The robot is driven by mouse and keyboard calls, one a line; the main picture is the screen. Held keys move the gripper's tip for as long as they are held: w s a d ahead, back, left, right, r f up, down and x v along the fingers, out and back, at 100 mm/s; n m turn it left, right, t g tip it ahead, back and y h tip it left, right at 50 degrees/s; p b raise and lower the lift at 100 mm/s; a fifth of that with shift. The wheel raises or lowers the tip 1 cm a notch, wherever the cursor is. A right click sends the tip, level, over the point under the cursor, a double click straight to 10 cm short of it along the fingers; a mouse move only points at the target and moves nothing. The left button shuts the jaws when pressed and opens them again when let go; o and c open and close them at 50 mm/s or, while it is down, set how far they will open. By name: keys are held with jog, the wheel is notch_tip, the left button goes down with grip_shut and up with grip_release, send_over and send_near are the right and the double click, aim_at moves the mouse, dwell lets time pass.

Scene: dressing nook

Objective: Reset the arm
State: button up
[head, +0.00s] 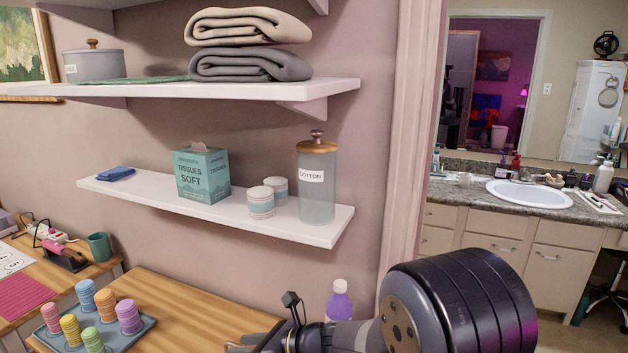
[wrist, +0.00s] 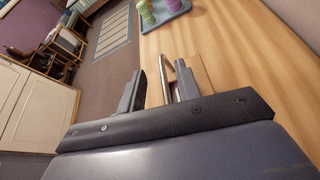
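My arm crosses the lower right of the head view. My gripper shows in the wrist view (wrist: 160,82), with its two fingers apart and a gap between them. A thin pale strip and a tan patch show by the fingers; I cannot tell what they are. I see nothing clearly held. In the head view only part of the gripper (head: 272,341) shows at the bottom edge, by the wooden table (head: 190,300).
A purple bottle (head: 339,304) stands just behind my arm. A tray (head: 132,338) of coloured spools is on the table. Above is a white shelf (head: 150,196) with a tissue box (head: 202,176) and a cotton jar (head: 317,185). A doorway opens at right.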

jog(key=shift+f+b, duration=0.35)
jog(key=shift+f, duration=0.1)
jog(key=v, duration=1.1)
jog(key=x, duration=1.1)
notch_tip(320, 180, up, 7)
jog(key=p, duration=0.6)
